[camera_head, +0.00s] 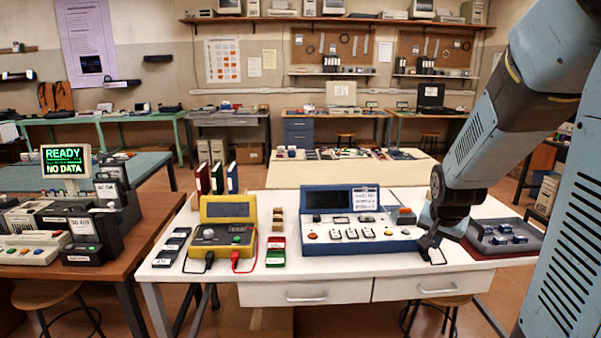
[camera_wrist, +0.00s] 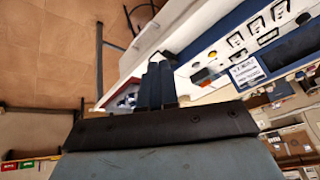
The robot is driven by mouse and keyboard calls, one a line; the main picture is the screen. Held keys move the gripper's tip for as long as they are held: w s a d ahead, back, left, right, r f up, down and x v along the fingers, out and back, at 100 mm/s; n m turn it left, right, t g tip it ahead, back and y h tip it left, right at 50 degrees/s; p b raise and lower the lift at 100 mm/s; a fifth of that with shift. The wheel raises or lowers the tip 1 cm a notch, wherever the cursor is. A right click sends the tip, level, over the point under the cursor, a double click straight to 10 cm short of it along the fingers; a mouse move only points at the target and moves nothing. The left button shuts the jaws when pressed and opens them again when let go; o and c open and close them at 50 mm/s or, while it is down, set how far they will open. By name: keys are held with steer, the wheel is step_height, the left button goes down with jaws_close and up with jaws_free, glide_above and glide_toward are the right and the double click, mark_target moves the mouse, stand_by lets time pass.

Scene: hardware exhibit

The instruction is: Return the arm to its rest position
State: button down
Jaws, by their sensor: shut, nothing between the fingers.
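My blue-grey arm comes in from the right in the head view and bends down to the front table. My gripper (camera_head: 431,249) is at the right end of the blue instrument console (camera_head: 358,243), close to its front corner; I cannot tell whether it touches. In the wrist view my gripper (camera_wrist: 157,75) shows two dark fingers side by side, shut and empty. The console also shows in the wrist view (camera_wrist: 225,75), to the right of the fingers.
The white table (camera_head: 420,263) also holds a yellow meter (camera_head: 228,228) with leads, and a dark tray (camera_head: 497,247) of small blue parts right of my gripper. A wooden desk (camera_head: 130,260) with a lit display (camera_head: 66,161) stands left. Open floor shows below.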

steer(key=s+a+r+n+y, duration=0.1)
steer(key=s+a+r+n, duration=0.2)
steer(key=s+r, duration=0.4)
steer(key=s+a+r+n+y, duration=0.1)
steer(key=s+a+r+n, duration=0.3)
steer(key=s+r, duration=0.3)
steer(key=s+a, duration=0.1)
steer(key=s, duration=0.3)
steer(key=shift+s+a, duration=0.3)
steer(key=shift+a, duration=0.1)
